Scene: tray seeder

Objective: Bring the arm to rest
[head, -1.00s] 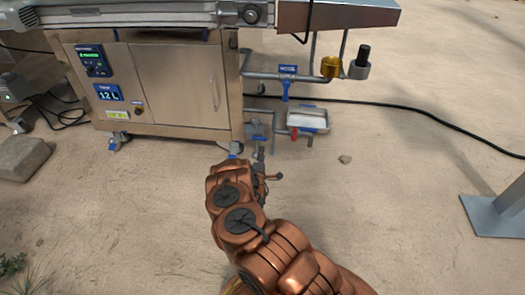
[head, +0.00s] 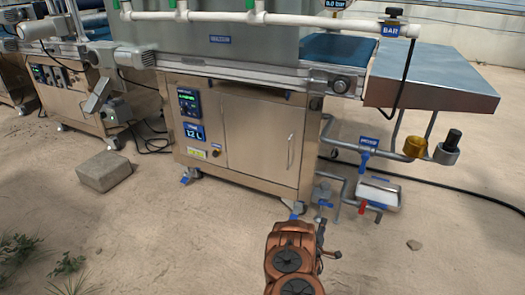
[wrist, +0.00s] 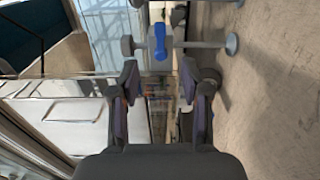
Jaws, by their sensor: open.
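My copper-coloured arm reaches up from the bottom of the head view toward the lower right corner of the steel cabinet (head: 255,135). My gripper shows in the wrist view (wrist: 160,85), its two dark fingers apart with nothing held between them. In the head view the gripper is small and hard to make out against the pipework. A pipe with a blue valve handle (wrist: 160,42) lies beyond the fingertips in the wrist view. I cannot tell how far it is from them.
A small white tray (head: 380,196) and a blue-handled valve (head: 368,142) are on the pipes right of the cabinet. A steel table top (head: 435,82) juts out above. A concrete block (head: 104,171) lies at left. The sandy floor at front right is mostly clear.

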